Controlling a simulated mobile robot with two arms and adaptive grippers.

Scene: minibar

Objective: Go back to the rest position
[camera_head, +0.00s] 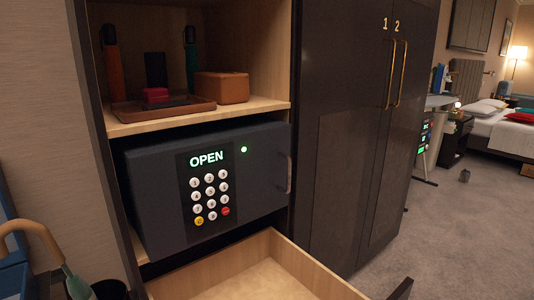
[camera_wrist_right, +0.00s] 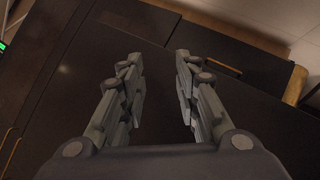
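My right gripper (camera_wrist_right: 158,62) shows in the right wrist view. Its two fingers are spread apart with nothing between them. Dark flat panels lie beyond the fingers; I cannot tell whether the fingers touch them. In the head view a small dark piece (camera_head: 401,289) shows at the bottom edge, right of the drawer; I cannot tell what it is. My left gripper is in neither view.
An open wooden drawer (camera_head: 290,252) juts out below a dark safe (camera_head: 262,180) whose display reads OPEN. A shelf (camera_head: 130,128) above holds a tray, a brown box and bottles. A tall dark cabinet (camera_head: 340,130) stands right. Carpet (camera_head: 455,225) is mostly clear farther right.

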